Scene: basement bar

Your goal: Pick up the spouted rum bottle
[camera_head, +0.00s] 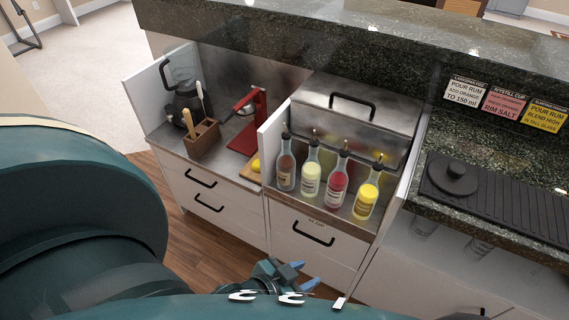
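Several spouted bottles stand in a row on the steel ledge of the bar station. The leftmost is a bottle with brown contents (286,170), a pale label and a dark pour spout. It is the most rum-like in colour, but its label is too small to read. Beside it stand a cream bottle (310,180), a red bottle (337,186) and a yellow bottle (366,198). My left gripper (300,277), with blue fingertips apart, is open and empty. It shows low in the picture, in front of the drawers and apart from the bottles. My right gripper is not in view.
A steel bin with a lid (352,118) stands behind the bottles. White side panels (272,138) flank the ledge. Left are a wooden caddy (203,139), a blender (186,100) and a red press (249,120). A black mat (510,205) lies on the right counter.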

